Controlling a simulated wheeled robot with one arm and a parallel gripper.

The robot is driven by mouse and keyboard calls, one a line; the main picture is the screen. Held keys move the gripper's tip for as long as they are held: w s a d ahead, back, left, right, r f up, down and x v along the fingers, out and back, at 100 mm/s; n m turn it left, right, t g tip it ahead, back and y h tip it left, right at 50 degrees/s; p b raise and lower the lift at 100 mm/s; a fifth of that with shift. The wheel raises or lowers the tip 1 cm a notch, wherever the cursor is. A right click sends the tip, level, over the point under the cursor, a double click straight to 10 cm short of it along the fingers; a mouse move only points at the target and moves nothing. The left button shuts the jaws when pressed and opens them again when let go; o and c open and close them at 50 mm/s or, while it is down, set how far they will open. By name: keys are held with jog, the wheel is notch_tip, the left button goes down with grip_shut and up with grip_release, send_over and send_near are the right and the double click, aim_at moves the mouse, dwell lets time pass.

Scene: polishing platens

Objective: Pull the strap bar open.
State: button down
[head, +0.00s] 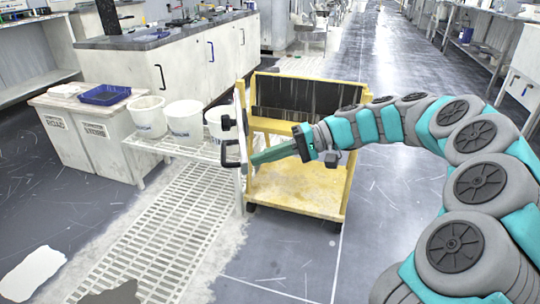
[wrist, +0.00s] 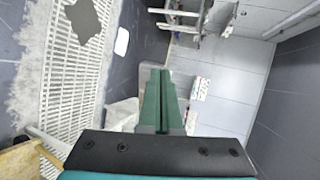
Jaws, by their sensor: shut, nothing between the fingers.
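A yellow wheeled cart (head: 300,189) stands in the middle of the head view, with a dark panel across its upper back. At its left front side is a narrow pale yellow bar (head: 241,112), seen nearly edge-on, with a black D-shaped handle (head: 230,154) on its left. I take this to be the strap bar; how far it is swung cannot be told. My gripper (head: 256,160) reaches in from the right, its green fingers just right of the bar and handle. Whether they touch is unclear. The wrist view shows the fingers (wrist: 159,74) together and empty.
White buckets (head: 184,117) stand on a low white slatted rack (head: 205,150) left of the cart. Labelled bins (head: 82,135) and a cabinet (head: 190,68) are behind. A pale floor grating (head: 150,235) lies at front left. The aisle (head: 350,60) behind is open.

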jog(key=shift+a, duration=0.1)
jog(key=w+a+m+t, duration=0.2)
jog(key=a+m+t, duration=0.2)
jog(key=a, duration=2.1)
jog(key=shift+w+m+t+h, duration=0.2)
jog(key=shift+m+t+h, duration=0.15)
jog(key=shift+t, duration=0.75)
